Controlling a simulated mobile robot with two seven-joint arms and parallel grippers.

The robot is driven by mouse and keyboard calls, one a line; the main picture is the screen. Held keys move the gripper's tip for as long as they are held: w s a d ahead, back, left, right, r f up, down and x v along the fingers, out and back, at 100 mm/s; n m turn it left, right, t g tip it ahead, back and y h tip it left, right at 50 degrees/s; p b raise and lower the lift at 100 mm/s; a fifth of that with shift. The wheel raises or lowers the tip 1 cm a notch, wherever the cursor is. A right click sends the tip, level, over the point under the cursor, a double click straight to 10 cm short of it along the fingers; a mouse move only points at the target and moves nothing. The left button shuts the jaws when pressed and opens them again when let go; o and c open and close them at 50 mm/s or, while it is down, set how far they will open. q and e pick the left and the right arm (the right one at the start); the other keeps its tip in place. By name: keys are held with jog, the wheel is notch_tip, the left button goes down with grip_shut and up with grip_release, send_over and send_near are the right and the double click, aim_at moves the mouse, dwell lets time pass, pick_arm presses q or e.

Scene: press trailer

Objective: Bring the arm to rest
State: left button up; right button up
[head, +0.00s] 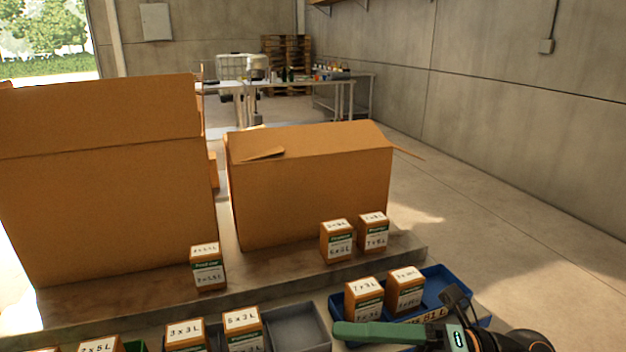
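My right gripper (390,334) reaches in from the bottom right corner, low over the front of the blue tray. A long green part of it points left and a dark part stands up beside it. I cannot make out two separate fingertips, so its opening is unclear. No held object shows in it. Two small orange boxes with white and green labels, a left one (364,300) and a right one (405,290), stand in the blue tray (447,283) just behind the gripper. My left gripper is not in view.
A large tall carton (105,200) and a lower open-flapped carton (310,190) stand on the bench (120,300). Small labelled boxes (338,242) stand before them. A grey tray (298,328) and more boxes (243,328) line the front. Open floor (500,230) lies right.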

jog(key=w+d+f+m+t+h+p, duration=0.1)
jog(key=w+d+m+t, duration=0.2)
jog(key=m+t, duration=0.5)
jog(key=w+d+f+m+t+h+p, duration=0.15)
jog(key=w+m+t, duration=0.25)
jog(key=m+t, duration=0.45)
jog(key=d+f+m+h+p, duration=0.1)
jog(key=d+f+m+h, duration=0.4)
jog(key=f+m+h, duration=0.5)
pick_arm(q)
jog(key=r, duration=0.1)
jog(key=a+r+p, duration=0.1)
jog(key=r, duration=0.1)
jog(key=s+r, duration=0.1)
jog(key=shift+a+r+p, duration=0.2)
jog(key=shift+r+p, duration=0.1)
pick_arm(e)
jog(key=s+d+f+m+g+h, duration=0.1)
jog(key=s+f+m+g+h, duration=0.1)
jog(key=s+f+m+g, duration=0.2)
jog(key=s+d+f+m+g+h, duration=0.1)
jog(key=s+f+m+g, duration=0.3)
jog(key=s+f, duration=0.6)
notch_tip(320, 180, down, 6)
jog(key=shift+d+f+h, duration=0.25)
jog(key=shift+d+h, duration=0.05)
jog(key=shift+h, duration=0.05)
jog(key=shift+m, duration=0.25)
